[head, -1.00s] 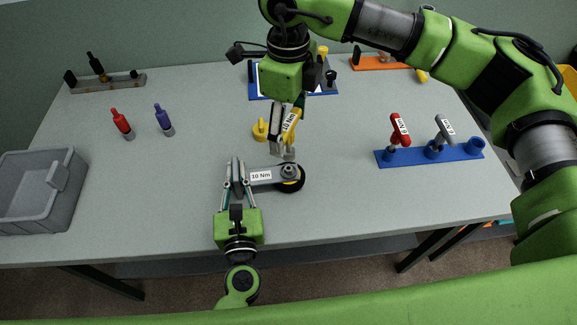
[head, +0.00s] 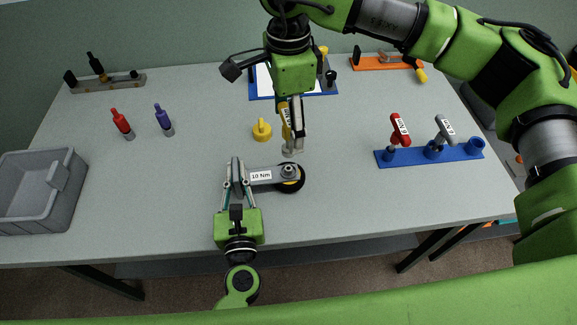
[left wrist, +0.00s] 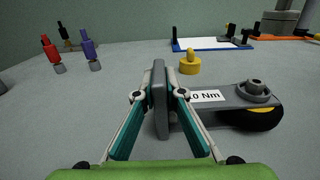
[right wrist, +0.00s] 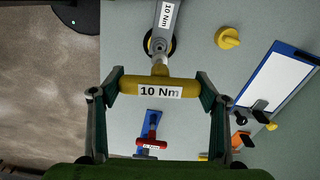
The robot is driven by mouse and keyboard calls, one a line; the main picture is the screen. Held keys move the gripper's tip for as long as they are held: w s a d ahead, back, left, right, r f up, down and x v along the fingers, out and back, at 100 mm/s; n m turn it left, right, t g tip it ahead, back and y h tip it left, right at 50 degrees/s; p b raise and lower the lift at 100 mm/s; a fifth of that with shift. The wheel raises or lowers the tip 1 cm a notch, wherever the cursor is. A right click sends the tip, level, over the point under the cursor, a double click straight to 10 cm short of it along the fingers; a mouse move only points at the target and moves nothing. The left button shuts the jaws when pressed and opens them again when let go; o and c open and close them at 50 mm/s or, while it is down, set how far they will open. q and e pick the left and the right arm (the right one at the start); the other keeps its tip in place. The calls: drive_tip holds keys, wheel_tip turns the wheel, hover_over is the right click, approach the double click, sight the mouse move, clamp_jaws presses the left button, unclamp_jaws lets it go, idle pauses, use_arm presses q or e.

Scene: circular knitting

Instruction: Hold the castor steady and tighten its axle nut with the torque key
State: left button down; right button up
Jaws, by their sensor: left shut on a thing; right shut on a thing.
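The castor (head: 265,178) has a grey arm labelled 10 Nm and a dark wheel (head: 292,184) with a yellow hub. My left gripper (head: 237,170) is shut on the plate end of the castor (left wrist: 160,95), which stands upright between the fingers. The axle nut (head: 289,169) tops the wheel end. My right gripper (head: 292,122) is shut on the yellow torque key (right wrist: 188,84), labelled 10 Nm, across its handle. The key's grey socket (head: 289,152) points down and appears just behind the nut in the head view. I cannot tell whether they touch.
A yellow knob-like piece (head: 262,131) stands close left of the key. A blue rack (head: 408,157) with red and grey keys is at right. The table's front is clear.

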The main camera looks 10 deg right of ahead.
sight(288, 146)
drive_tip(key=shift+f, duration=0.1)
drive_tip(key=shift+f, duration=2.2)
drive_tip(key=shift+f, duration=1.15)
drive_tip(key=m, duration=0.3)
drive_tip(key=shift+m, duration=0.3)
drive_tip(key=shift+n, duration=1.2)
